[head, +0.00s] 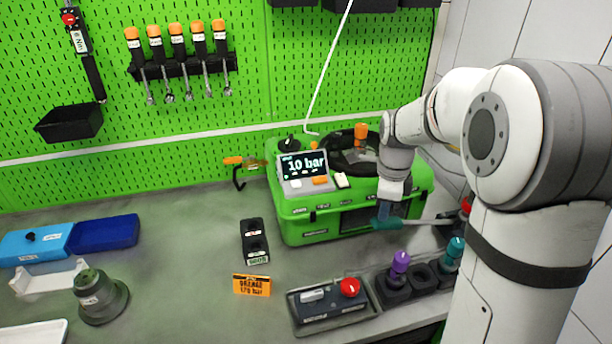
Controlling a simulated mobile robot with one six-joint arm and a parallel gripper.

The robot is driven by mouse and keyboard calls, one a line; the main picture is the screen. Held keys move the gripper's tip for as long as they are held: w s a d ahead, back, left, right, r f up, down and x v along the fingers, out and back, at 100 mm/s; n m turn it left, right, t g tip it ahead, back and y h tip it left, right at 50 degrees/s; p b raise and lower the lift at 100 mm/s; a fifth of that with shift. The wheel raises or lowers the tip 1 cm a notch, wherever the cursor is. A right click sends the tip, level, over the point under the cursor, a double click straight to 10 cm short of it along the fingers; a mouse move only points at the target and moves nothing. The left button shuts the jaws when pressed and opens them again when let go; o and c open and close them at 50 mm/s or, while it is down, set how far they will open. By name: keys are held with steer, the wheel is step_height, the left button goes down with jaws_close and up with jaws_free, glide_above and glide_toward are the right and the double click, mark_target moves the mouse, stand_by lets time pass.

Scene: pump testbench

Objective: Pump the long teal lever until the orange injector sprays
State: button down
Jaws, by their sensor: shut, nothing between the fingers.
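The green pump tester (305,228) stands against the back wall, and its display (303,165) reads 10 bar. The long lever has a teal grip (386,223) at its left end, in front of the tester, and a pale rod running right. My gripper (389,210) points down right at the teal grip, shut with nothing between its fingers. The fingertips overlap the grip in the picture; I cannot tell if they touch it. An orange-topped injector (361,132) stands upright at the dark round opening on top of the tester. No spray shows.
An orange card (251,285) lies on the bench. A control box (332,303) with a red knob sits in front, beside a black holder with purple (400,262) and teal (453,250) injectors. A black two-hole block (254,240) stands left.

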mark_target(379, 226)
steer(key=shift+s+a+f+b, duration=0.1)
steer(key=shift+a+f+b, duration=0.05)
steer(key=shift+f+b, duration=1.05)
steer(key=shift+a+f+b, duration=0.15)
steer(key=shift+f+b, duration=0.5)
steer(key=shift+f, duration=0.95)
steer(key=shift+d+r+p, duration=0.25)
steer(key=shift+r+p, duration=0.95)
steer(key=shift+r, duration=0.45)
steer(key=shift+d+r+p, duration=0.2)
steer(key=shift+r+p, duration=1)
steer(key=shift+r, duration=0.4)
steer(key=shift+a+f+b, duration=0.2)
steer(key=shift+f+b, duration=0.95)
steer(key=shift+f, duration=0.45)
steer(key=shift+a+f+b, duration=0.2)
steer(key=shift+f+b, duration=0.95)
steer(key=shift+f, duration=0.45)
steer(key=shift+r, duration=0.1)
steer(key=shift+d+r+p, duration=0.2)
steer(key=shift+r+p, duration=1.05)
steer(key=shift+r, duration=0.35)
steer(key=shift+d+r+p, duration=0.2)
steer(key=shift+r+p, duration=1)
steer(key=shift+r, duration=0.35)
steer(key=shift+f, duration=0.1)
